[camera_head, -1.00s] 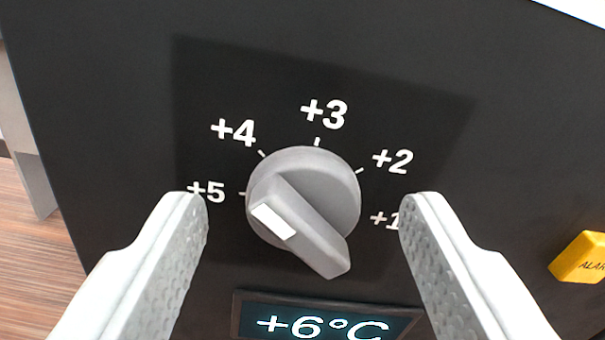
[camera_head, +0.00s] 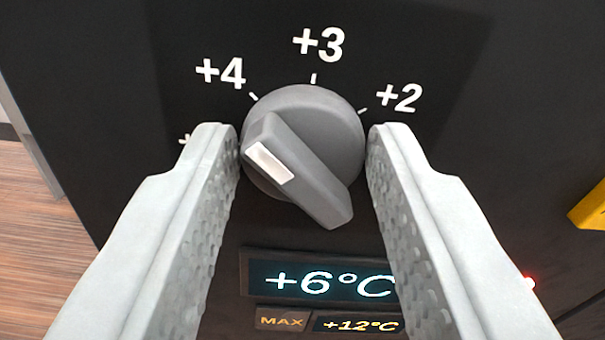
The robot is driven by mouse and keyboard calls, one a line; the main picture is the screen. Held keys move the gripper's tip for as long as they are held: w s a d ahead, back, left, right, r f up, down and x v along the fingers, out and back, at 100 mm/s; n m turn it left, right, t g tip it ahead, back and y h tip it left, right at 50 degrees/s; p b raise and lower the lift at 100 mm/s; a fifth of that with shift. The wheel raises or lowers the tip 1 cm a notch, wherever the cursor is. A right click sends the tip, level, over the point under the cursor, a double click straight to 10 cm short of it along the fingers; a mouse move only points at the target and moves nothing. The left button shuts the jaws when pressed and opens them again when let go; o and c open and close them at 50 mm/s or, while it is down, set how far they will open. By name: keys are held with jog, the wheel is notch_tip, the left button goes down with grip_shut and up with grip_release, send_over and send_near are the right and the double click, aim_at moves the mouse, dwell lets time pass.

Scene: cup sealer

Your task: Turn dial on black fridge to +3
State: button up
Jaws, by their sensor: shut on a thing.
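The grey round dial (camera_head: 325,131) is on the black fridge front (camera_head: 480,180). Its raised grip bar runs from upper left to lower right, with a white mark at the upper-left end, on the +4 and +5 side. The +3 label (camera_head: 318,43) is above the dial, +4 (camera_head: 221,73) at upper left and +2 (camera_head: 399,97) at upper right. The +5 label is almost wholly hidden behind the left finger, and +1 is hidden by the right finger. My gripper (camera_head: 303,150) is shut on the dial, one finger on each side.
Below the dial a display (camera_head: 318,280) reads +6°C, with a MAX row (camera_head: 283,321) reading +12°C under it. A yellow button (camera_head: 590,210) is at the right edge, and a small red light (camera_head: 529,283) is at lower right. Wooden floor (camera_head: 40,240) shows at left.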

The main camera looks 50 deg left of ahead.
jog(key=m, duration=0.4)
jog(key=shift+m, duration=0.3)
jog(key=shift+w+d+m, duration=0.1)
jog(key=shift+m, duration=2.1)
jog(key=o, duration=1)
jog(key=shift+d, duration=0.1)
jog(key=v, duration=1.7)
jog(key=shift+d, duration=0.1)
